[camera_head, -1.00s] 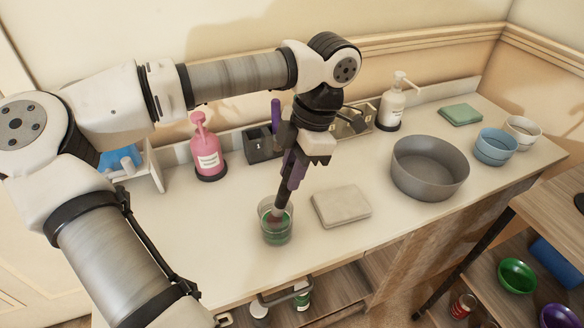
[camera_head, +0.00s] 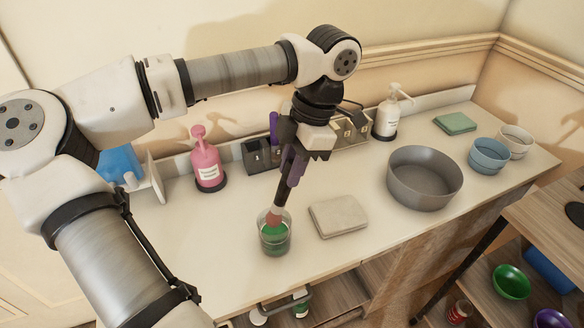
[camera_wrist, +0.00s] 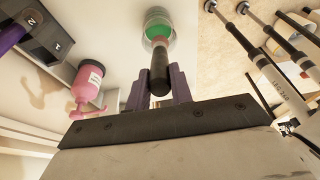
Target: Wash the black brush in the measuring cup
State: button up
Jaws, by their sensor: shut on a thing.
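My gripper (camera_head: 291,168) is shut on the black handle of the brush (camera_head: 283,193), with its dark purple fingers on both sides. The brush points down, slightly tilted, with its reddish bristle end at the mouth of the clear measuring cup (camera_head: 275,246). Green liquid fills the lower part of the cup. In the wrist view the brush (camera_wrist: 159,72) runs from between the fingers of my gripper (camera_wrist: 159,90) toward the cup (camera_wrist: 158,17). I cannot tell whether the bristle tip touches the liquid.
A folded grey cloth (camera_head: 338,216) lies right of the cup, and a large grey basin (camera_head: 425,180) stands farther right. A pink pump bottle (camera_head: 207,165) and dark numbered holders (camera_head: 257,156) stand behind. The counter left of the cup is clear.

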jog(key=shift+r+p, duration=1.45)
jog(key=shift+r, duration=1.15)
jog(key=shift+r+p, duration=1.05)
jog(key=shift+r, duration=0.4)
jog(key=shift+f, duration=0.1)
